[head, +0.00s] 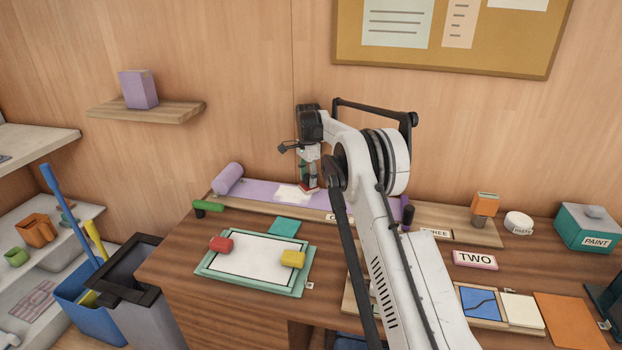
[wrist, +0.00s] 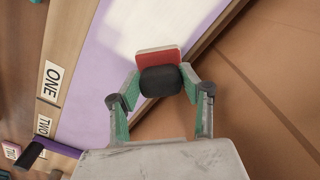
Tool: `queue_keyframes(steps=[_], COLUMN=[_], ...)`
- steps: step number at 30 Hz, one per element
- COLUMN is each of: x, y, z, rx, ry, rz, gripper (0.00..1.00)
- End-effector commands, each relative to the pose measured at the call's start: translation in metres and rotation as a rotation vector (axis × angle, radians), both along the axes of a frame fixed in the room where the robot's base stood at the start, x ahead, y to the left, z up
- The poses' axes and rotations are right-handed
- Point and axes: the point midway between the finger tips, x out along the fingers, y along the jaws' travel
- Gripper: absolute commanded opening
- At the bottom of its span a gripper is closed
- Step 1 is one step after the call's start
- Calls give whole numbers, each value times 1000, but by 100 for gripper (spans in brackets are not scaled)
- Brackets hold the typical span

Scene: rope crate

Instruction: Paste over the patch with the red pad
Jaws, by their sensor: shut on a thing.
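My gripper (head: 310,172) is shut on the black handle (wrist: 160,81) of the red pad (wrist: 158,54). In the head view the red pad (head: 308,189) is at the right edge of a whitish patch (head: 291,191) on the purple strip (head: 253,190). In the wrist view the patch (wrist: 150,22) lies beyond the pad on the purple strip (wrist: 90,105), and the pad overlaps its near edge. I cannot tell whether the pad touches the surface. My arm hides part of the strip's right side.
A purple roll (head: 228,178) lies at the strip's left end. In front are a green-edged board (head: 213,268) with red (head: 220,244) and yellow (head: 292,259) blocks, and a teal square (head: 284,226). Number labels, a paint box (head: 587,230) and a round tub (head: 518,222) stand right.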

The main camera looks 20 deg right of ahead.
Motion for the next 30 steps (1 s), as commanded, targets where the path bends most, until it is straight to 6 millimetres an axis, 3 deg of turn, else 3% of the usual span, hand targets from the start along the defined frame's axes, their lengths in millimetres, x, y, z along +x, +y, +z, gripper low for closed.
queue_keyframes(steps=[9, 22, 30], x=[-4, -5, -8], y=[17, 20, 34], z=[1, 1, 0], rx=[0, 0, 0], ry=[0, 0, 0], rz=[1, 1, 1], gripper=[2, 2, 2])
